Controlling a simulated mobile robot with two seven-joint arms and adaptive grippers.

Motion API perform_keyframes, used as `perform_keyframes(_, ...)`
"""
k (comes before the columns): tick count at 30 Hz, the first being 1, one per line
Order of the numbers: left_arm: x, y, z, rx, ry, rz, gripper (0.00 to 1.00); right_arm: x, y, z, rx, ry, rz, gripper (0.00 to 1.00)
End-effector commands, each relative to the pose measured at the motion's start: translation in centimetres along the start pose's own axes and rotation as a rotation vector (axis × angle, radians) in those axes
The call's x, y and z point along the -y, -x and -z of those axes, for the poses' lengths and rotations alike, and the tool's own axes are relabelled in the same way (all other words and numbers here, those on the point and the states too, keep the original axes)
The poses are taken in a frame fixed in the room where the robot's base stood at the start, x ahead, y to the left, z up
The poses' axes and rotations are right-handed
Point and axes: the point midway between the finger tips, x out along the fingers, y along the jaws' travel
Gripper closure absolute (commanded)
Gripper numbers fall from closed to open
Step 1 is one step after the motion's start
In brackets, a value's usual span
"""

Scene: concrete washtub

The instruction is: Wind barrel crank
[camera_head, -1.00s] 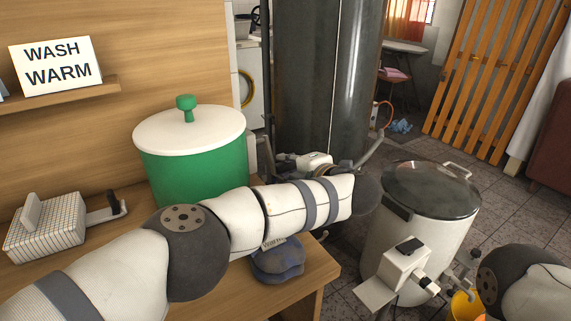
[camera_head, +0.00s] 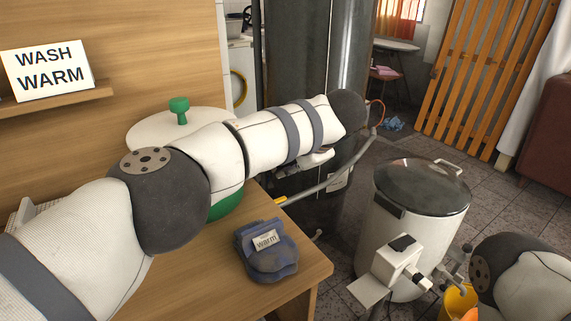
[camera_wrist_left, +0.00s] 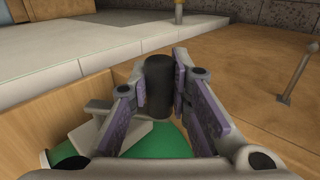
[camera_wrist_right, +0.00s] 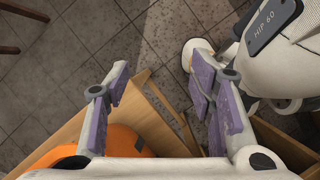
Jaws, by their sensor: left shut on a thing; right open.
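A green barrel (camera_head: 226,204) with a white lid (camera_head: 150,130) and green knob (camera_head: 180,108) stands on the wooden bench, mostly hidden behind my left arm. In the left wrist view, my left gripper (camera_wrist_left: 159,88) is shut on a black upright crank handle (camera_wrist_left: 158,72). A pale bracket (camera_wrist_left: 120,128) and green surface (camera_wrist_left: 160,142) show beside and below the handle. The rest of the crank is hidden; in the head view, my forearm covers most of the hand. My right gripper (camera_wrist_right: 160,85) is open and empty, low beside the white drum (camera_head: 408,235).
A blue pad labelled "warm" (camera_head: 265,250) lies near the bench's front edge. A tall dark cylinder (camera_head: 312,60) stands behind. A yellow bucket (camera_head: 458,302) is below my right gripper. A grey rod (camera_head: 335,176) with a yellow end crosses behind the bench edge.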

Motion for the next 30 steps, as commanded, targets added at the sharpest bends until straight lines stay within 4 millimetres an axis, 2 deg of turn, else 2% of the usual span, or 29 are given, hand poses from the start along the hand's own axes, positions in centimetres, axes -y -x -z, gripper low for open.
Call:
perform_keyframes(12, 0.0, 0.0, 0.0, -0.002, -0.001, 0.006, 1.00, 0.0, 0.0, 0.0, 0.001, 0.000, 0.000, 0.50)
perform_keyframes(13, 0.0, 0.0, 0.0, -0.002, -0.001, 0.006, 0.75, 0.0, 0.0, 0.0, 0.001, 0.001, 0.000, 0.50)
perform_keyframes(15, 0.0, 0.0, 0.0, -0.002, 0.000, 0.006, 0.60, 0.0, 0.0, 0.0, 0.001, 0.001, 0.000, 0.50)
perform_keyframes(25, 0.0, 0.4, 0.0, 0.001, -0.001, 0.005, 0.60, 0.0, 0.0, 0.0, 0.001, 0.001, 0.000, 0.50)
perform_keyframes(28, -0.1, 2.1, -0.1, 0.004, -0.001, 0.004, 0.60, 0.0, 0.0, 0.0, 0.001, 0.001, 0.000, 0.50)
perform_keyframes(30, -0.2, 4.0, -0.1, 0.004, -0.002, 0.003, 0.60, 0.0, 0.0, 0.0, 0.001, 0.001, 0.000, 0.50)
